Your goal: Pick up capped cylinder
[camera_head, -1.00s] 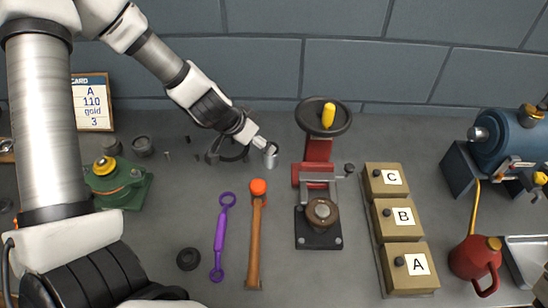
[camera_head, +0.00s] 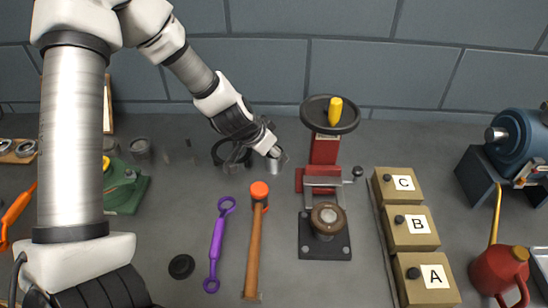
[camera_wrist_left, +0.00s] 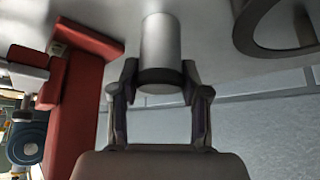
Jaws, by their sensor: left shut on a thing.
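The capped cylinder (camera_head: 275,164) is a small grey metal cylinder with a dark end, near the back of the bench, left of the red press. In the left wrist view the cylinder (camera_wrist_left: 161,45) sits between the two fingers, its dark end toward the palm. I cannot tell whether the cylinder touches the bench. My right gripper is not in view.
The red press (camera_head: 322,150) stands close right of the cylinder. A dark ring (camera_head: 222,152) lies to its left. An orange-headed hammer (camera_head: 255,240) and purple wrench (camera_head: 217,245) lie in front. Boxes marked A, B and C (camera_head: 411,243) stand farther right.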

